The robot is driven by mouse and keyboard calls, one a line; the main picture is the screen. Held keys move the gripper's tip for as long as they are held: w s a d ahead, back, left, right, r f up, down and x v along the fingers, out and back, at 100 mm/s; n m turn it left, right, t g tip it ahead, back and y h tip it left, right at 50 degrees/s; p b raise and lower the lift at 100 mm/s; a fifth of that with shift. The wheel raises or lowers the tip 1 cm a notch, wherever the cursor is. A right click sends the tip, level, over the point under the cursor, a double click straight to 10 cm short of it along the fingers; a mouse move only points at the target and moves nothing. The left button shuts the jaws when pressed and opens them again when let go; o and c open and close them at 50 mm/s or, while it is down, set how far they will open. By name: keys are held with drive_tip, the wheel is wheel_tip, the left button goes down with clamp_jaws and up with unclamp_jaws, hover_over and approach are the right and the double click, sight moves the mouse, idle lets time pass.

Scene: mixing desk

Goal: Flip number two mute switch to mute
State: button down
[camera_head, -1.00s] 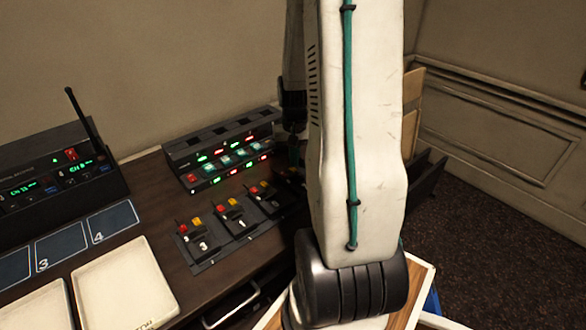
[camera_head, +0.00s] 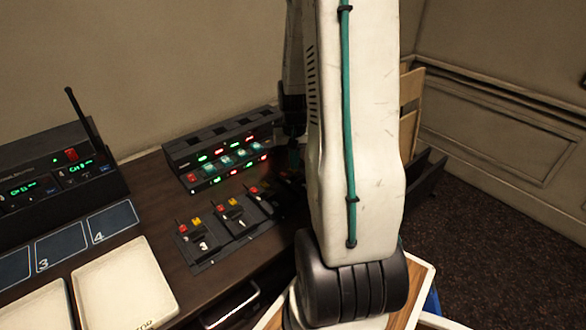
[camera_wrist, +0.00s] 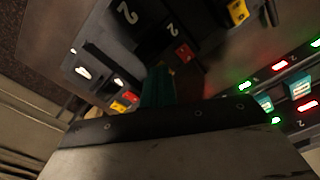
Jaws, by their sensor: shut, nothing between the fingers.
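The switch panel (camera_head: 229,222) lies on the dark desk in the head view, with several numbered modules carrying red and yellow buttons. The module marked 2 shows at the top of the wrist view, with a number 2 label (camera_wrist: 127,12), a red button (camera_wrist: 184,53) and a yellow button (camera_wrist: 237,10). My gripper (camera_wrist: 160,82) is shut and empty, its teal fingers pointing down close beside the number two red button. I cannot tell whether they touch anything. In the head view my gripper is mostly hidden behind my arm. The mute switch position is not readable.
A rack with green and red lights (camera_head: 222,152) stands behind the panel; it also shows at right in the wrist view (camera_wrist: 290,92). A radio unit with an antenna (camera_head: 62,172) and pale trays (camera_head: 125,284) are at left. Another module with red and yellow buttons (camera_wrist: 125,101) is at left in the wrist view.

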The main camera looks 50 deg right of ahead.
drive_tip(key=shift+f, duration=0.3)
drive_tip(key=shift+r, duration=3.55)
drive_tip(key=s+a+r+n, duration=0.3)
drive_tip(key=s+a+r, duration=0.1)
drive_tip(key=a, duration=0.6)
drive_tip(key=s+a+r+n+t, duration=0.1)
drive_tip(key=s+a+r, duration=0.3)
drive_tip(key=a, duration=0.6)
drive_tip(key=s+a+r+n, duration=0.4)
drive_tip(key=a+r, duration=0.4)
drive_tip(key=a, duration=0.2)
drive_tip(key=shift+s+a+n, duration=0.2)
drive_tip(key=shift+s+n, duration=0.1)
